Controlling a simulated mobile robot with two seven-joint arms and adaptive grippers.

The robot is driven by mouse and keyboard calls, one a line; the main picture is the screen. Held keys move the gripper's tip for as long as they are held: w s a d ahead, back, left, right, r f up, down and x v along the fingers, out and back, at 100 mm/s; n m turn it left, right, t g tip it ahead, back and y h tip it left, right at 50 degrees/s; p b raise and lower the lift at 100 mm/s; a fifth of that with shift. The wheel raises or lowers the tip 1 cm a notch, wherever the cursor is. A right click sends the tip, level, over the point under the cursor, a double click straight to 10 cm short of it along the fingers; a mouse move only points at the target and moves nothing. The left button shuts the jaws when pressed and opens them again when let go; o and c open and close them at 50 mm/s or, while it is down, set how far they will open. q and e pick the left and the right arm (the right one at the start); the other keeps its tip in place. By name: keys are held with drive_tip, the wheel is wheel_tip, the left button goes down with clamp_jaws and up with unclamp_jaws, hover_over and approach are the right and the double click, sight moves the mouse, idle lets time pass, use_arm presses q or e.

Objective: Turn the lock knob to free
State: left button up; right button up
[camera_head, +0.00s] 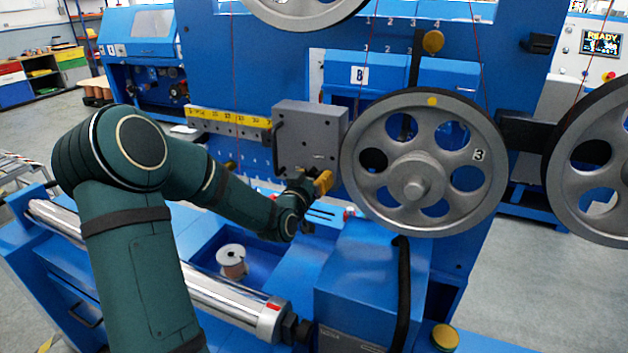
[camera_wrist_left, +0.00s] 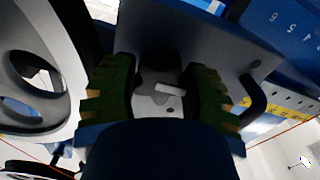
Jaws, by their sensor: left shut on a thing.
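The grey block (camera_head: 300,132) with a black handle sits on the horizontal rail, left of the large pulley wheel marked 3 (camera_head: 418,165). My left gripper (camera_head: 321,182) is at the block's lower front edge, its yellowish finger pads close to the wheel's rim. In the left wrist view, the two ridged pads of my gripper (camera_wrist_left: 163,92) stand on either side of the dark lock knob (camera_wrist_left: 150,78) with a pale pointer mark. The gripper is shut on this knob. In the head view the knob is mostly hidden by the fingers. My right gripper is not in view.
A yellow numbered scale (camera_head: 230,118) runs along the rail. A small spool (camera_head: 232,256) stands in the blue tray below my arm. A blue box (camera_head: 372,285) with a black handle is at front centre. Another wheel (camera_head: 592,165) stands at the right.

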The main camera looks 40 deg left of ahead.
use_arm(q)
drive_tip(key=shift+s+f, duration=0.1)
drive_tip(key=shift+f, duration=0.15)
drive_tip(key=o, duration=1.2)
drive_tip(key=shift+a, duration=0.1)
drive_tip(key=shift+r, duration=0.1)
drive_tip(key=v, duration=1.2)
